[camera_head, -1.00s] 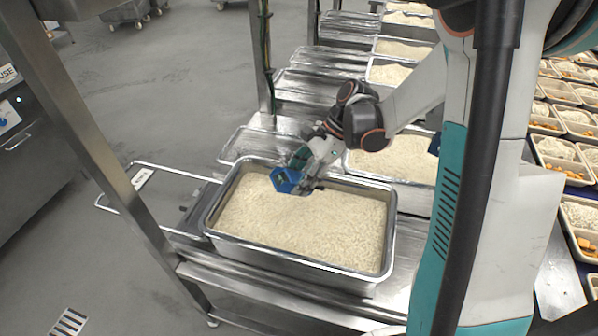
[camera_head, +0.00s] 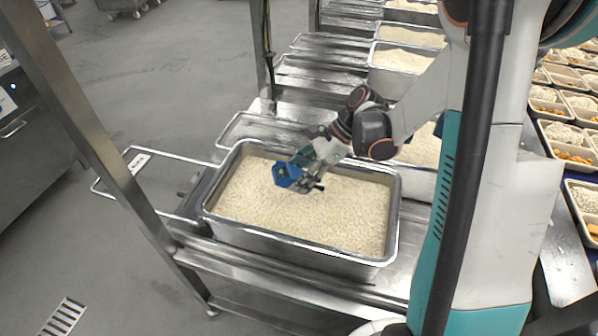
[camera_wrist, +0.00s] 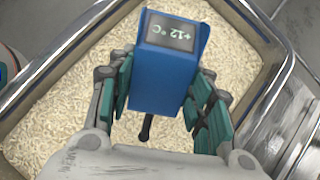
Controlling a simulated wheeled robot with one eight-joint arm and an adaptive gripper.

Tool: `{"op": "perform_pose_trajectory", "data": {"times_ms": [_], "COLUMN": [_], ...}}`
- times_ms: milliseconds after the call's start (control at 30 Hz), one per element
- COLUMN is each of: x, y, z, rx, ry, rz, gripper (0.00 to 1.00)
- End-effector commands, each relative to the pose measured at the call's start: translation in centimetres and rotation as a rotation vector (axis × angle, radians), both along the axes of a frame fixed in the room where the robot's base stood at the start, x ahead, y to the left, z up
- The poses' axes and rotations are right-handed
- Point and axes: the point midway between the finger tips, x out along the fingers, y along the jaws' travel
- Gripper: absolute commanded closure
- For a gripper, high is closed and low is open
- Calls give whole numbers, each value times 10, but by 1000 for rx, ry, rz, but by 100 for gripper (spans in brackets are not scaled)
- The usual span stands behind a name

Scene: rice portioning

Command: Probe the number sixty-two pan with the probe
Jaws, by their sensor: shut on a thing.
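The probe (camera_wrist: 163,72) is a blue block with a small screen that reads +12 °C in the wrist view. A short dark tip shows at its lower end. My gripper (camera_wrist: 160,95) is shut on the probe, with green-padded fingers on both sides. In the head view the probe (camera_head: 288,175) and my gripper (camera_head: 305,172) are over the near pan (camera_head: 290,250), a deep metal pan full of white rice. In the wrist view the pan's rim (camera_wrist: 284,70) runs around the rice. I cannot tell whether the tip touches the rice. I can read no number on this pan.
The pan stands on a metal rack, with a post (camera_head: 90,150) in front at the left. More rice pans (camera_head: 408,36) line up behind. Filled food trays (camera_head: 568,135) are at the right.

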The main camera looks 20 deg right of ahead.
Motion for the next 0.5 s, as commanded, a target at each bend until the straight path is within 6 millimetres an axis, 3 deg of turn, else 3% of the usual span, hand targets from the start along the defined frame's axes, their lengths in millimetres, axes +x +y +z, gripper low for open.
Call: {"op": "perform_pose_trajectory", "data": {"times_ms": [500], "x": [0], "y": [0], "z": [-50], "rx": [0], "ry": [0], "rz": [0], "gripper": [78]}}
